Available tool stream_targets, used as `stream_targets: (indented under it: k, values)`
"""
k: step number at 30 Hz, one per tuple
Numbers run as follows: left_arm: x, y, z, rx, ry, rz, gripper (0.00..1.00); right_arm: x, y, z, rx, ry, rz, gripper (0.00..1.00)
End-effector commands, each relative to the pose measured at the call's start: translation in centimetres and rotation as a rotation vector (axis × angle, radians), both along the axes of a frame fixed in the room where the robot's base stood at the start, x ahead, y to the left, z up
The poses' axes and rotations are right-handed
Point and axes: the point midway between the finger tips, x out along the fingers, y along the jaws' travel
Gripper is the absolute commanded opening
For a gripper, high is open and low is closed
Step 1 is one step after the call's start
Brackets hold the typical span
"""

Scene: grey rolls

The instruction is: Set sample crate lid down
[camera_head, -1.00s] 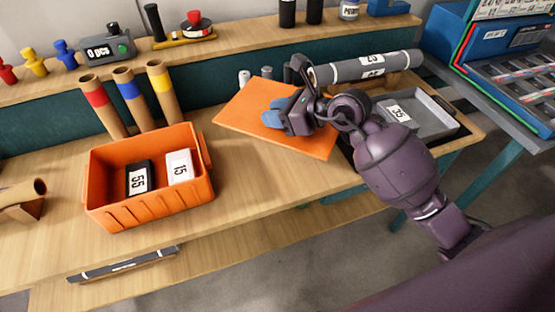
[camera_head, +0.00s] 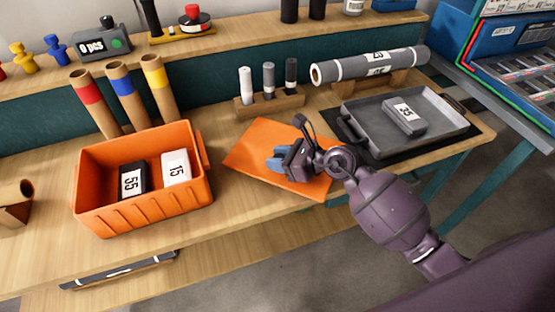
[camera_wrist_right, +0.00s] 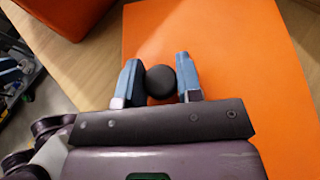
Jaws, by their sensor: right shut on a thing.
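The sample crate lid is a flat orange panel (camera_head: 262,140) at or just above the wooden bench, right of the orange crate; I cannot tell whether it touches the bench. In the right wrist view the lid (camera_wrist_right: 245,60) fills much of the picture. My right gripper (camera_head: 280,163) is over the lid. Its blue fingers (camera_wrist_right: 158,82) are shut on the lid's round black knob (camera_wrist_right: 160,81). The open orange crate (camera_head: 145,205) holds a black block marked 55 (camera_head: 132,180) and a white block marked 15 (camera_head: 176,167). My left gripper is not in view.
A grey tray (camera_head: 440,125) with a grey block marked 35 (camera_head: 403,116) sits on a black mat right of the lid. A wooden rack (camera_head: 270,107) with three markers stands behind it. A grey roll (camera_head: 370,64) lies at the back. Bare bench shows in front.

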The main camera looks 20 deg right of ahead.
Motion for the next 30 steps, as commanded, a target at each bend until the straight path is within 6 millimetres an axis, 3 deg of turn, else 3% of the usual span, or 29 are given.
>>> stream_targets:
  k: [14,15,19,30]
  values:
    - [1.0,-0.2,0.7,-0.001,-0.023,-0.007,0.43,0.0,0.0,-0.8,0.0,-0.003,0.0,0.06]
    - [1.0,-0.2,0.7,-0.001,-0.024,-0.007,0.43,0.0,0.0,-0.9,-0.001,-0.002,0.001,0.36]
    - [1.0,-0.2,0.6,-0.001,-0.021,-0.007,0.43,0.0,0.0,-0.8,0.0,-0.003,0.0,0.56]
    - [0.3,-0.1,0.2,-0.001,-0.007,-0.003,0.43,0.0,-0.1,-0.5,0.0,-0.003,0.0,0.58]
